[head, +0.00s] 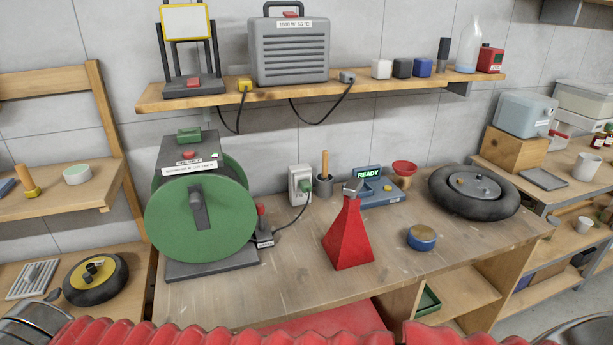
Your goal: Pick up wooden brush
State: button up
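An upright wooden handle (325,163) stands in a small dark cup (324,187) on the workbench. It may be the wooden brush, but any bristles are hidden in the cup. Another short wooden-handled thing (26,179) with a yellowish base stands on the left shelf. It is too small to tell whether that one is a brush. My gripper is not in view.
On the workbench (290,293) stand a green reel (230,215), a red funnel-shaped can (348,237), a blue tin (421,238), a READY box (375,192) and a black wheel (473,205). A wooden shelf (350,88) hangs above. The bench's front middle is clear.

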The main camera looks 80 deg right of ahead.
aim_at(324, 152)
jog(key=u, duration=0.1)
jog(key=k, duration=2.2)
jog(key=z, duration=0.5)
jog(key=i, duration=0.55)
jog(key=z, duration=0.1)
